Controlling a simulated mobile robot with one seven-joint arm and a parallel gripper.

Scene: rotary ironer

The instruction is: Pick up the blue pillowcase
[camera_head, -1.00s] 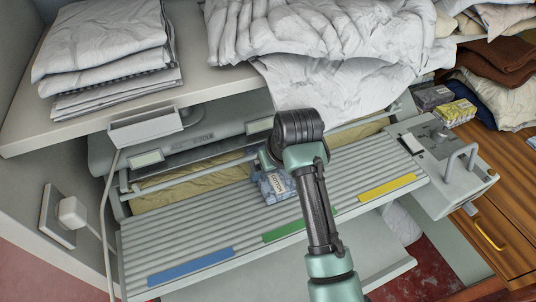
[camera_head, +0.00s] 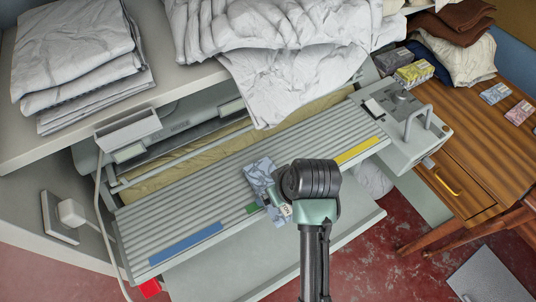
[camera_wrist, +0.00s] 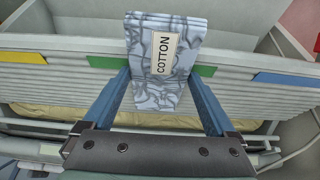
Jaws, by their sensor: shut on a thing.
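The blue pillowcase (camera_head: 258,175) is a small folded bundle with a blue-and-white marbled pattern. It is over the ribbed feed shelf of the ironer, in front of the green strip, which it partly covers. In the wrist view the pillowcase (camera_wrist: 190,40) stands out between my fingers, with its "COTTON" label facing the camera. My gripper (camera_wrist: 158,80) is shut on it, one blue finger along each side. In the head view my gripper (camera_head: 277,201) is partly hidden behind my dark wrist joint. I cannot tell how far the pillowcase is above the slats.
The ribbed shelf (camera_head: 150,222) carries blue (camera_head: 187,243), green (camera_head: 253,208) and yellow (camera_head: 358,151) strips. A white crumpled sheet (camera_head: 275,85) hangs over the ironer from behind. A control box with a handle (camera_head: 418,118) is at right. A wooden table (camera_head: 470,130) stands beyond it.

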